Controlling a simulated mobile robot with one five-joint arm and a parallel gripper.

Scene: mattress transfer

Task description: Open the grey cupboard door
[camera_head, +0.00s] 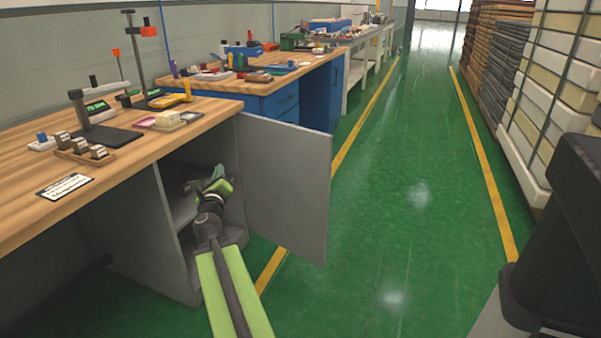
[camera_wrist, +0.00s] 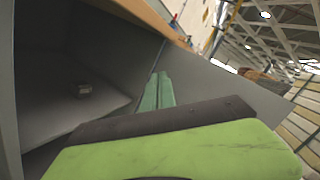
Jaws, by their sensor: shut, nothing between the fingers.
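The grey cupboard (camera_head: 170,225) stands under the near wooden worktop. Its grey door (camera_head: 285,185) hangs wide open, swung out to the right over the green floor. My gripper (camera_head: 220,180) is at the cupboard's opening, left of the door's inner face. It is shut with nothing in it. I cannot tell whether my gripper touches the door.
The worktop (camera_head: 105,165) above carries a scale, weights and a label card. A blue cabinet (camera_head: 285,100) stands beyond the door. The green aisle (camera_head: 390,220) to the right is clear, with stacked mattresses (camera_head: 560,80) along its far side.

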